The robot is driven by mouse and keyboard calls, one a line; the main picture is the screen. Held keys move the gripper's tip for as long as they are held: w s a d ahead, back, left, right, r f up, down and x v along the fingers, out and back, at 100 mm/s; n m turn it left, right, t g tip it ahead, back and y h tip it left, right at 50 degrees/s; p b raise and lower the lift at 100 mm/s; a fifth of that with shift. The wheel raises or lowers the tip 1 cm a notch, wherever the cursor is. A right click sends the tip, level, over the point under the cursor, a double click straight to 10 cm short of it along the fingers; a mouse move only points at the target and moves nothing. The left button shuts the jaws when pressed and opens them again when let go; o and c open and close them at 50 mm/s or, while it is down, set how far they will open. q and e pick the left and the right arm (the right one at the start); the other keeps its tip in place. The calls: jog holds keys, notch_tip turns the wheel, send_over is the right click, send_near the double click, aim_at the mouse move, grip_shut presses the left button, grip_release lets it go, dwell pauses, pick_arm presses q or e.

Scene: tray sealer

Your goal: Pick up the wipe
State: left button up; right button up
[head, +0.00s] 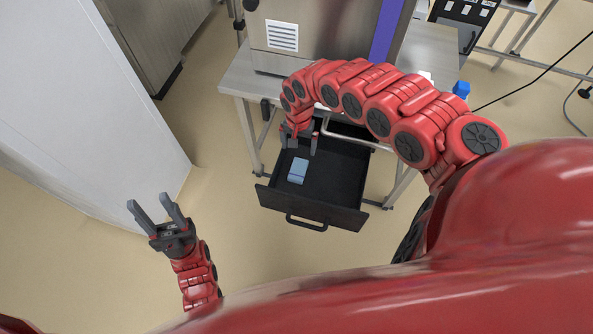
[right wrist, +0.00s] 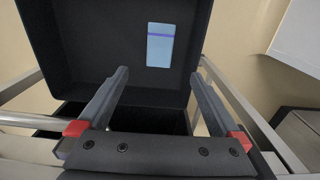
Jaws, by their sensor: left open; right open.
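The wipe (head: 298,171) is a small light-blue folded rectangle lying in the open black drawer (head: 335,178). In the right wrist view the wipe (right wrist: 160,45) shows a purple-blue stripe near one end and lies beyond the fingertips, apart from them. My right gripper (head: 299,148) is open and empty above the back part of the drawer, pointing down; it also shows in the right wrist view (right wrist: 158,80).
The drawer hangs under a metal table (head: 238,78) carrying a steel machine (head: 315,35). A blue object (head: 461,89) stands at the table's right. A white wall panel (head: 95,110) rises at the left. The floor before the drawer is clear.

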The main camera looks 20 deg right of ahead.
jog(key=b, duration=0.1)
send_near(298, 159)
jog(key=s+f, duration=0.1)
jog(key=s+a+f, duration=0.1)
jog(key=s+f, duration=0.1)
jog(key=shift+a, duration=0.15)
jog(key=shift+f+b, duration=0.3)
jog(key=shift+f, duration=0.25)
jog(key=f, duration=0.3)
jog(key=f+b, duration=0.1)
jog(key=shift+s+f, duration=0.15)
jog(key=shift+s, duration=0.2)
jog(key=shift+f, duration=0.4)
jog(key=c, duration=1.4)
jog(key=shift+r, duration=0.1)
notch_tip(298, 159, up, 10)
jog(key=p, duration=0.2)
